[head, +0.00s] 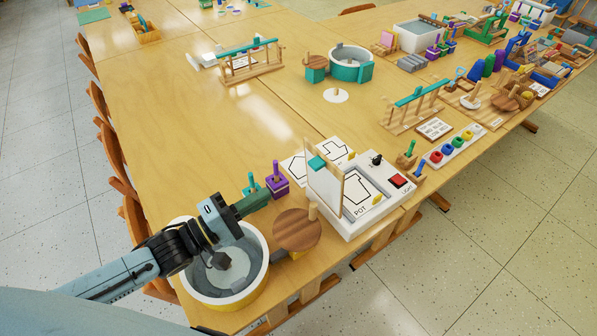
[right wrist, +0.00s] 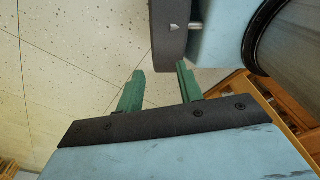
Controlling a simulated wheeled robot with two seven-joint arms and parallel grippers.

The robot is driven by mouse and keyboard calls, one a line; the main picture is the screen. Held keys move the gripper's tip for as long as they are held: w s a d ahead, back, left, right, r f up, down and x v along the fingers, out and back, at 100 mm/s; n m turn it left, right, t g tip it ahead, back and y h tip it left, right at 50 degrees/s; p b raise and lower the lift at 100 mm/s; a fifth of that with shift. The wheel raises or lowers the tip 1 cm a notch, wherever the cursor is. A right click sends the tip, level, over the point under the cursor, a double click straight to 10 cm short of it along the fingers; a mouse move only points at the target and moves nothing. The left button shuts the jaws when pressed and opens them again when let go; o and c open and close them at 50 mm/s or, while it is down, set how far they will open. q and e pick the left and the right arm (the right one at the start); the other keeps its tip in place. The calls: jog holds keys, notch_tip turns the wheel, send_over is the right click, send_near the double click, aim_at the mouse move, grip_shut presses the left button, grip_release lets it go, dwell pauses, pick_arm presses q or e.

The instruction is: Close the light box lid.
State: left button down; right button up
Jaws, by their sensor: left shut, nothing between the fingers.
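The light box (head: 388,207) is a white case near the table's front edge in the head view, with a red button on its right side. Its lid (head: 326,192), a pale panel with a wooden frame and a teal grip (head: 318,162), stands raised, close to upright, at the box's left side. A card marked POT with an outline lies in the box. My left gripper (head: 266,196) is shut and empty, left of the lid and apart from it, close to the purple block. My right gripper (right wrist: 160,68) is open and empty above the floor in the right wrist view.
A round wooden lid (head: 297,230) with a knob lies between my left gripper and the light box. A round grey-and-white tub (head: 262,268) is under my left arm. A purple block (head: 282,189) stands behind the gripper. The table's middle left is clear.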

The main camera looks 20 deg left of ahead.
aim_at(311, 166)
pick_arm(q)
jog(key=x, duration=1)
jog(key=shift+w, duration=0.1)
